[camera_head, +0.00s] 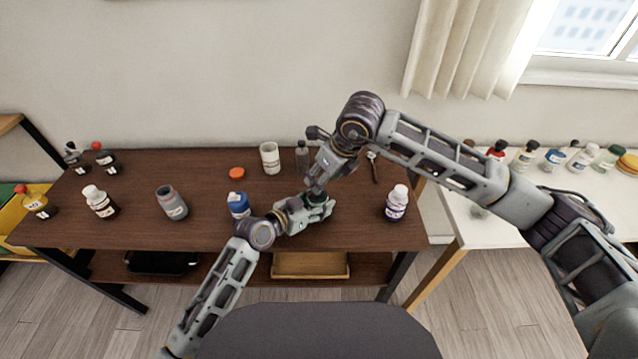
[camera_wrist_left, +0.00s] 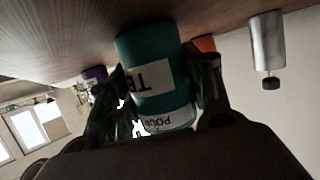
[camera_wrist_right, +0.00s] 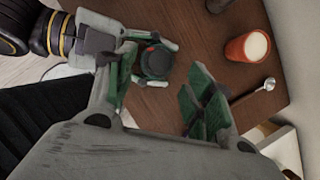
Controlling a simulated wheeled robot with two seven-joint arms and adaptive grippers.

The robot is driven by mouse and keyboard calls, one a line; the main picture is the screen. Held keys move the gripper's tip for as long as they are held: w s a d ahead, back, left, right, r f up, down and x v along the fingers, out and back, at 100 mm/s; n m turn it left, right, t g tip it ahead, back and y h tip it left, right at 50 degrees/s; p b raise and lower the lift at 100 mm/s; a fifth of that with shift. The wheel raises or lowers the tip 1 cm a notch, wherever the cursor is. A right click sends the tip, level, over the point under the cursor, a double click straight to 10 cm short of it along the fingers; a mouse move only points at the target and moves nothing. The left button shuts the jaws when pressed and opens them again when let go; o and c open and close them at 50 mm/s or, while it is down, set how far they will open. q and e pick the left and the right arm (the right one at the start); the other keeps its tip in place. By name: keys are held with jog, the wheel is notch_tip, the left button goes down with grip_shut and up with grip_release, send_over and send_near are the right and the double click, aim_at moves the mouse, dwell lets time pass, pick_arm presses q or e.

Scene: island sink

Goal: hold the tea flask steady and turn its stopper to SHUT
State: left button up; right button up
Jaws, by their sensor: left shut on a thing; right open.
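The teal tea flask (camera_wrist_left: 150,62) stands upright on the brown table and appears upside down in the left wrist view. A partly cut-off label shows on its side, and a label that seems to read POUR sits near its top. My left gripper (camera_head: 308,212) is shut around the flask. In the right wrist view the flask's dark round stopper (camera_wrist_right: 155,62) shows from above, with a small red mark by its edge. My right gripper (camera_wrist_right: 160,98) is open over it, its green fingers apart and not touching the stopper. In the head view the grippers mostly hide the flask.
A spoon (camera_head: 374,167) and an orange cup (camera_wrist_right: 247,47) are near the flask. A blue bottle (camera_head: 239,205), white cup (camera_head: 270,158), grey bottle (camera_head: 302,157) and purple-labelled bottle (camera_head: 397,205) stand around.

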jog(key=shift+x, duration=2.35)
jog(key=shift+d, duration=0.1)
jog(key=shift+c, duration=0.2)
jog(key=c, duration=1)
